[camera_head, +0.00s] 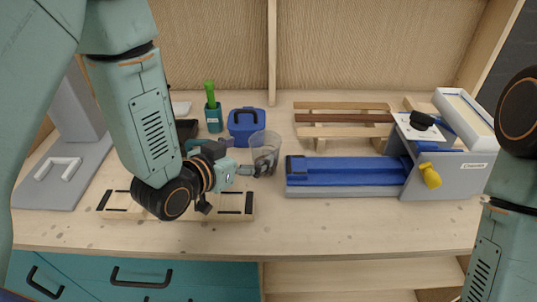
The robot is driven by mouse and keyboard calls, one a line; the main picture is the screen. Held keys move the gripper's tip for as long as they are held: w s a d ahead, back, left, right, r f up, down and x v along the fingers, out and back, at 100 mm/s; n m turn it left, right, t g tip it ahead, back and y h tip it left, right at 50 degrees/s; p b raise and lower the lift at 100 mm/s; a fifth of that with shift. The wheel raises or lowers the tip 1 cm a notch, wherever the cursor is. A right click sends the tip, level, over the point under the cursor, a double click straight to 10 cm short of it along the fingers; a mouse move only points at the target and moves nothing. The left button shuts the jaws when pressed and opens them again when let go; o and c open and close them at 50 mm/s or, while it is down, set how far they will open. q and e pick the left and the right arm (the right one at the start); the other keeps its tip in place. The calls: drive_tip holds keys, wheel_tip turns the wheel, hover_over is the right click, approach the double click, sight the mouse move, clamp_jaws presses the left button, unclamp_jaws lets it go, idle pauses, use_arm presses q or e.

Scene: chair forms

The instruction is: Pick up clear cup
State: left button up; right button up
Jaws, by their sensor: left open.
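A clear cup (265,151) stands upright on the wooden workbench, near the middle of the head view. Its see-through wall shows dark shapes at the lower part that I cannot make out. My left gripper (252,171) is open, with its fingers reaching right to the cup's left side. One finger overlaps the cup's lower left in the picture; I cannot tell whether it touches. My right arm shows at the right edge, but its gripper is out of view.
A blue box (246,124) and a teal holder (214,117) with a green item stand behind the cup. A blue and grey machine (345,173) with a yellow knob lies to its right. A wooden rack (345,118) stands behind that. The bench front is mostly clear.

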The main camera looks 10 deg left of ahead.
sight(273, 141)
use_arm(q)
drive_tip(key=x, duration=0.6)
drive_tip(key=shift+d+f, duration=0.1)
drive_tip(key=shift+d, duration=0.2)
drive_tip(key=shift+w+f, duration=0.15)
drive_tip(key=shift+w, duration=0.2)
drive_tip(key=shift+s+a, duration=0.1)
drive_tip(key=shift+a, duration=0.1)
drive_tip(key=shift+d, duration=0.3)
drive_tip(key=c, duration=0.3)
drive_tip(key=shift+a, duration=0.25)
drive_tip(key=c, duration=0.6)
drive_tip(key=shift+d, duration=0.15)
drive_tip(key=shift+c, duration=0.3)
